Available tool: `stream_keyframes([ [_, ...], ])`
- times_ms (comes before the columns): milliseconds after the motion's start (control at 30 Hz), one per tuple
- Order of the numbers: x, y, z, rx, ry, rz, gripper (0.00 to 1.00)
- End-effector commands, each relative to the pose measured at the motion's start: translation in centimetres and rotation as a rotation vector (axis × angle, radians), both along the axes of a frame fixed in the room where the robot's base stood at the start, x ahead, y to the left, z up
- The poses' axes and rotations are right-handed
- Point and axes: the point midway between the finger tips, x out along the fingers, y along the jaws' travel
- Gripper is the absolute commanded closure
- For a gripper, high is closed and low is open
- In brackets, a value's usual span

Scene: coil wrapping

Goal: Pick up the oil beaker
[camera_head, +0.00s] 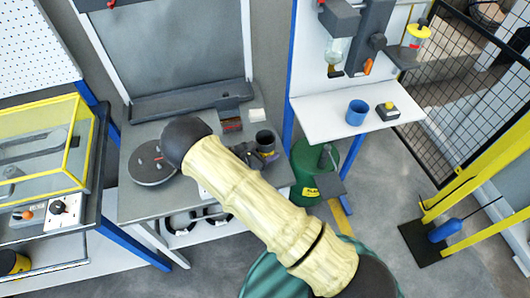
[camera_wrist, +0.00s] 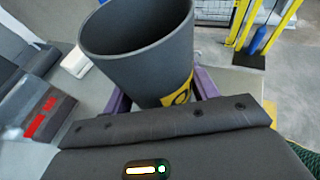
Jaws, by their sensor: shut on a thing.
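The oil beaker, a dark grey tapered cup with a yellow label, stands upright near the right side of the grey workbench in the head view (camera_head: 265,140). In the wrist view it fills the upper middle (camera_wrist: 140,62), with its open mouth toward the camera. My gripper (camera_wrist: 165,98) has purple fingers on both sides of the beaker and is shut on its lower part. In the head view my arm hides much of the gripper. I cannot tell whether the beaker's base touches the bench.
A dark round plate (camera_head: 153,165) lies at the bench's left. A block with a red part (camera_head: 231,122) and a small white block (camera_head: 257,115) sit behind the beaker. A white shelf (camera_head: 320,125) holds a blue cup (camera_head: 357,110). A green drum (camera_head: 305,185) stands right of the bench.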

Motion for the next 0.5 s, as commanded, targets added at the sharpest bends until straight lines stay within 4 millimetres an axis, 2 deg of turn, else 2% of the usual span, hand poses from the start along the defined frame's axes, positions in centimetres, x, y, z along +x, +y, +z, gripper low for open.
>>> stream_keyframes([
  [500,0.0,0.0,4.6,0.002,-0.003,-0.002,0.72],
])
